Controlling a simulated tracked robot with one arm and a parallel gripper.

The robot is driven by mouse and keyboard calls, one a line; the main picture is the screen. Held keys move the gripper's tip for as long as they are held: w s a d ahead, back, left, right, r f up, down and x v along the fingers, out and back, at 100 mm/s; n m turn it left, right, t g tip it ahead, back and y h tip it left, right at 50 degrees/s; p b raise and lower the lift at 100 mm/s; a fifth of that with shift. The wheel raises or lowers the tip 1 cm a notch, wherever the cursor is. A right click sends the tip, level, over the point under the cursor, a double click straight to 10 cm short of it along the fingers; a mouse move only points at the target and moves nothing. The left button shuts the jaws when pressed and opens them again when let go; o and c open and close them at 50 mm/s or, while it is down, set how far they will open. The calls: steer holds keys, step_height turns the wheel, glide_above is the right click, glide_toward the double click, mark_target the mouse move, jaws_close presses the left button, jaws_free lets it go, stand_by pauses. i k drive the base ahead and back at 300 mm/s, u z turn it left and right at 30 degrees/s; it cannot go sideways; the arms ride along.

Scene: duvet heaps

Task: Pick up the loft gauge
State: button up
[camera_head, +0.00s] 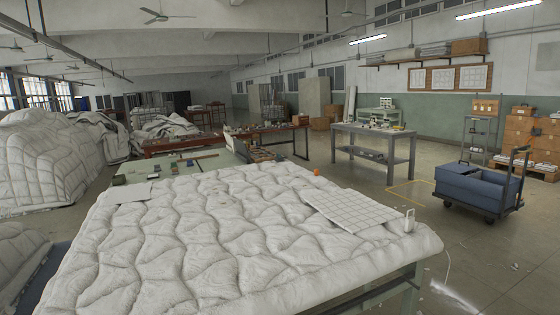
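A small pale upright object (409,220) with a frame-like shape stands at the right end of the quilted white duvet. It may be the loft gauge, but it is too small to tell. The duvet (200,240) covers the table in front of me. A white gridded board (350,212) lies flat on its right part, just left of the upright object. A small orange item (316,172) sits at the duvet's far edge. My gripper does not show in this view.
Behind the duvet are a pale green table (185,162) with small items and a grey workbench (373,137). A blue cart (480,188) stands at right. Heaped duvets (45,160) fill the left. Open floor (470,240) lies right of the duvet table, with a thin pale cord.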

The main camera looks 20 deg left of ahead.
mark_target(279, 158)
steer(key=z, duration=0.75)
steer(key=i, duration=7.7)
steer(key=u, duration=0.8)
